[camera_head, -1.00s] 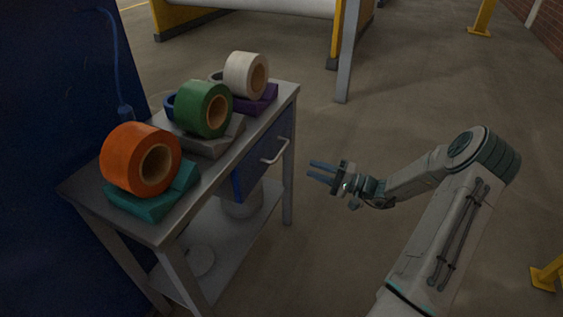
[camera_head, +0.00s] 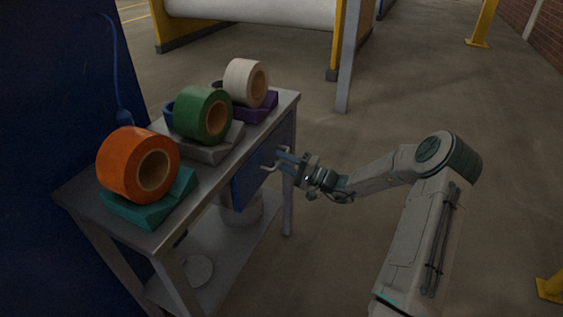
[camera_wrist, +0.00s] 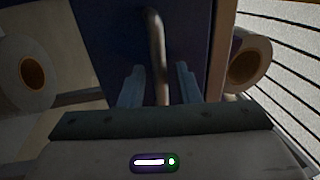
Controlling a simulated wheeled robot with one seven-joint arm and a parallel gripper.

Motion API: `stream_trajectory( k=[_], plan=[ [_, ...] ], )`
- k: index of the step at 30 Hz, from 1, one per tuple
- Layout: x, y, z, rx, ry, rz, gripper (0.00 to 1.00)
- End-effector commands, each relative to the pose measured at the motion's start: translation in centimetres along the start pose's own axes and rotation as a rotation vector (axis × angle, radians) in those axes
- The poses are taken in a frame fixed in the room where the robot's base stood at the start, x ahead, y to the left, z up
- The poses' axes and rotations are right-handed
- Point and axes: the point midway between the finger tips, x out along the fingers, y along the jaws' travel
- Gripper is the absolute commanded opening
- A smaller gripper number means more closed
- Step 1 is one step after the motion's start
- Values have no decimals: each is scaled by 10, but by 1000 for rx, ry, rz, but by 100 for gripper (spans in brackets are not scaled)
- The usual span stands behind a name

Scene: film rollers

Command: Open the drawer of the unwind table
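The unwind table (camera_head: 85,196) is a grey metal table with a blue drawer (camera_head: 247,184) under the right end of its top. The drawer front looks closed. Its pale bar handle (camera_head: 268,166) also shows in the wrist view (camera_wrist: 156,55), running lengthwise between the two fingers. My gripper (camera_head: 283,160) is at the handle in the head view. In the wrist view my gripper (camera_wrist: 160,82) has its blue fingers apart, one on each side of the handle, with gaps showing. Contact with the handle cannot be made out.
Orange (camera_head: 126,164), green (camera_head: 196,114) and white (camera_head: 240,82) rolls stand on coloured cradles on the table top. A lower shelf (camera_head: 225,262) holds more rolls. A grey post (camera_head: 346,70) stands behind. The floor right of the table is open around my arm.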

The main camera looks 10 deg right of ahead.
Motion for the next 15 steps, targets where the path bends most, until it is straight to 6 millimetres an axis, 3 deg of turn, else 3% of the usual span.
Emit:
stream_trajectory(
  k=[11,14,15],
  plan=[
    [6,0,0,0,0,-1,30],
    [6,0,0,0,0,-1,2],
    [6,0,0,0,0,-1,0]
  ],
)
